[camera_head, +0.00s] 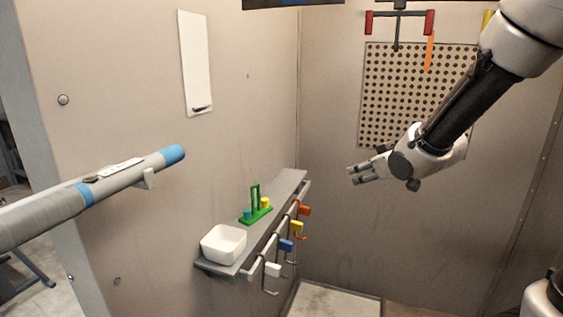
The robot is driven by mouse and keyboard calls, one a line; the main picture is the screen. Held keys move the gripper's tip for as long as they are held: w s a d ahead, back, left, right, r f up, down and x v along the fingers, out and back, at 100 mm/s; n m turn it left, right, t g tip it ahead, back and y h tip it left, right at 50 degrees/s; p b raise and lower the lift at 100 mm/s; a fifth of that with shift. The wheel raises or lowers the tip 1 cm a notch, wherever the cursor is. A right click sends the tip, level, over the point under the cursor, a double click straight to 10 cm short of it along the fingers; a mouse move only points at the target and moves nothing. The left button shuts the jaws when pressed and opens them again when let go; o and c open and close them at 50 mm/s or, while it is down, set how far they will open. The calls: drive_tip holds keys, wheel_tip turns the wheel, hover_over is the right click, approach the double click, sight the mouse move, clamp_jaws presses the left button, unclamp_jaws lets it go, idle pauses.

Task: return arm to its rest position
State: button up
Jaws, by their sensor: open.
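My arm reaches in from the upper right of the head view. My gripper (366,175) hangs in open air in front of the perforated panel, its fingers pointing left. The fingers are apart, and nothing shows between them. The gripper is to the right of the grey shelf (222,268) and apart from it.
On the shelf are a white bowl (223,244) and a green stand (257,214) with blue and yellow pieces. A grey tube with blue bands (128,173) juts in from the left.

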drive_tip(key=s+d+r+m+g+h, duration=0.3)
drive_tip(key=s+d+r+m+h, duration=0.1)
drive_tip(key=s+d, duration=0.85)
drive_tip(key=s+m+g, duration=0.2)
drive_tip(key=s+g, duration=0.1)
drive_tip(key=s, duration=1.3)
drive_tip(key=shift+s+d+g, duration=0.35)
drive_tip(key=shift+g, duration=0.05)
